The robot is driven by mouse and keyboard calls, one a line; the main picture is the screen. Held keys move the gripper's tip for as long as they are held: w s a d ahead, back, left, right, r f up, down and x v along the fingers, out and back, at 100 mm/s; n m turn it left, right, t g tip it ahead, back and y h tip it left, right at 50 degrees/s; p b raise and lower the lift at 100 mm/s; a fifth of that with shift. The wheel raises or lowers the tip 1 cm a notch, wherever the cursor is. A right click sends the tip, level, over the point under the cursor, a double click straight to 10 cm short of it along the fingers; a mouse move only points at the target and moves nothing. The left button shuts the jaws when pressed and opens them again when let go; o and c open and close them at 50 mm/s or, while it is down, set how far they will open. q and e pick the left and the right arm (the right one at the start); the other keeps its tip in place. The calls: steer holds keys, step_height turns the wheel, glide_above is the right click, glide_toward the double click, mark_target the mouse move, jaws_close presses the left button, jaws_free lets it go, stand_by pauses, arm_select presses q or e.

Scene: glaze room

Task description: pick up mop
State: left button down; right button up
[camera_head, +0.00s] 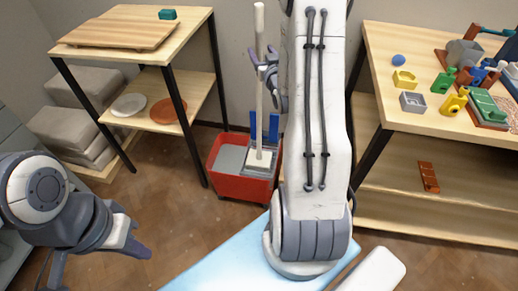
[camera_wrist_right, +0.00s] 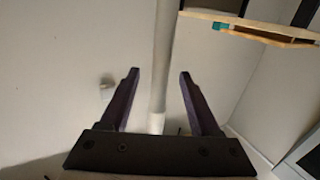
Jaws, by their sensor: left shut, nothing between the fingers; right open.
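The mop (camera_head: 259,100) stands upright with its pale handle rising out of a red bucket (camera_head: 227,177) on the floor. My right gripper (camera_head: 262,54) is open at the upper part of the handle. In the right wrist view the handle (camera_wrist_right: 161,60) runs vertically in line with the gap between the two purple fingers (camera_wrist_right: 159,73), with space on both sides. I cannot tell how deep it is between them. My left gripper (camera_head: 138,249) is shut and empty at the lower left, far from the mop.
A wooden shelf table (camera_head: 190,28) with a board (camera_head: 118,33) and plates stands left of the bucket. A wooden workbench (camera_head: 408,118) with colourful blocks stands at the right. My right arm covers the middle. Brown floor lies open at the left.

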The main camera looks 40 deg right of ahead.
steer(key=shift+x, duration=1.4)
steer(key=shift+a, duration=0.1)
jaws_close()
steer(key=shift+r, duration=0.1)
